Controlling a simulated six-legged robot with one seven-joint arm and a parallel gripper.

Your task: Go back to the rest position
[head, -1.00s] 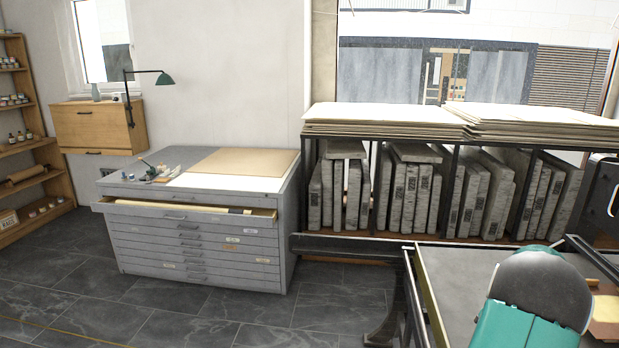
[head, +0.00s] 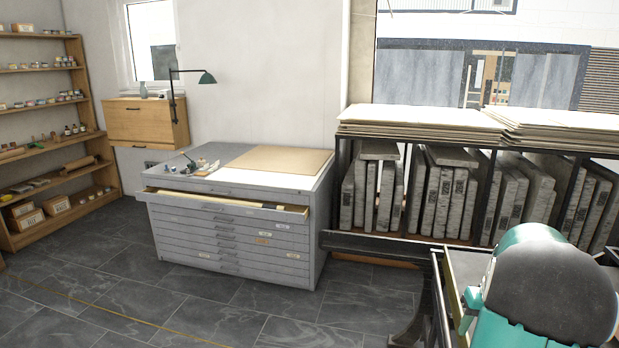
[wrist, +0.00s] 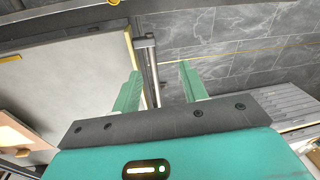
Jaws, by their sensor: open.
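My gripper (wrist: 162,90) shows in the wrist view with its two green fingers apart and nothing between them. Below it in that view are the edge of a press bed (wrist: 80,70), a dark metal rail and the tiled floor. In the head view a green and dark grey part of my arm covers the lower right. My fingertips cannot be made out there.
A grey flat-file cabinet (head: 235,245) stands in the middle with its top drawer (head: 222,203) pulled out. A rack (head: 489,190) of stone slabs is at the right. Wooden shelves (head: 75,145) stand at the left. The dark tiled floor (head: 120,290) is clear at front left.

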